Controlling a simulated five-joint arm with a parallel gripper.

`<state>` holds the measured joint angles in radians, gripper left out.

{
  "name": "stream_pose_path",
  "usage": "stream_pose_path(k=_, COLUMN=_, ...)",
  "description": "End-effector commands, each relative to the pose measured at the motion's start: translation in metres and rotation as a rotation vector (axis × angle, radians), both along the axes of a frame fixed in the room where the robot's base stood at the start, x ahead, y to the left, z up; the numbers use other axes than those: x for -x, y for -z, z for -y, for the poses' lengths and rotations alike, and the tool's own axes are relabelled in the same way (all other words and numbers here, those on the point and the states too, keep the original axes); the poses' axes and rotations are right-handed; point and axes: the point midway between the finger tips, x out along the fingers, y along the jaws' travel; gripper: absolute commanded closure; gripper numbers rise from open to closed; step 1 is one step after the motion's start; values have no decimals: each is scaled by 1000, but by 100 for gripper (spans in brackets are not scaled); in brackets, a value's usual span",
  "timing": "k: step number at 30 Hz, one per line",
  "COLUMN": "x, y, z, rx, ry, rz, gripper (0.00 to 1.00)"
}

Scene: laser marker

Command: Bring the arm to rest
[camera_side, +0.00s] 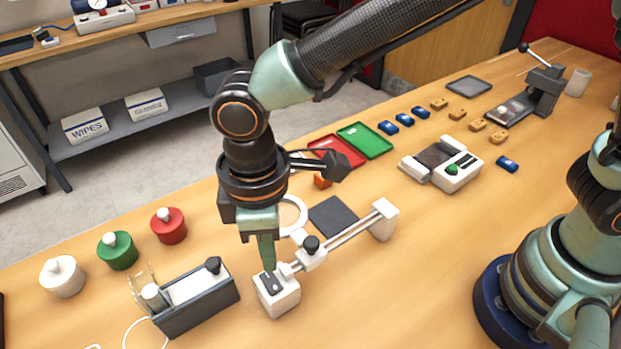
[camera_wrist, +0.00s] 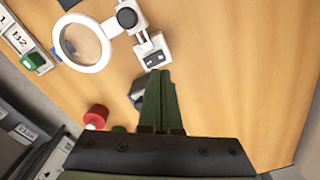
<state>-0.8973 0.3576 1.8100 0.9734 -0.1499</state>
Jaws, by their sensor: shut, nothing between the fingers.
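My gripper (camera_side: 267,252) points down in the side view, with its green fingers together and nothing between them. Its tips appear at or just above the white end block (camera_side: 279,298) of a slide rail; I cannot tell whether they touch. In the wrist view my gripper (camera_wrist: 160,75) shows as closed green fingers just below the white block (camera_wrist: 153,52). My arm is stretched out from its base at the right, over the table.
Near my gripper are a grey box device (camera_side: 195,298), a white ring (camera_side: 292,214) and a dark square pad (camera_side: 333,217). Red (camera_side: 168,225), green (camera_side: 118,250) and white (camera_side: 62,276) lidded pots stand left. A white machine (camera_side: 442,164) stands right. The front table is clear.

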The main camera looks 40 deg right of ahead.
Motion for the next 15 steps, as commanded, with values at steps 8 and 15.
stream_pose_path(k=8, x=0, y=-7, z=0, rx=0, ry=0, rz=0, gripper=100)
stream_pose_path(k=15, x=-4, y=-10, z=5, rx=-6, ry=17, rz=5, gripper=100)
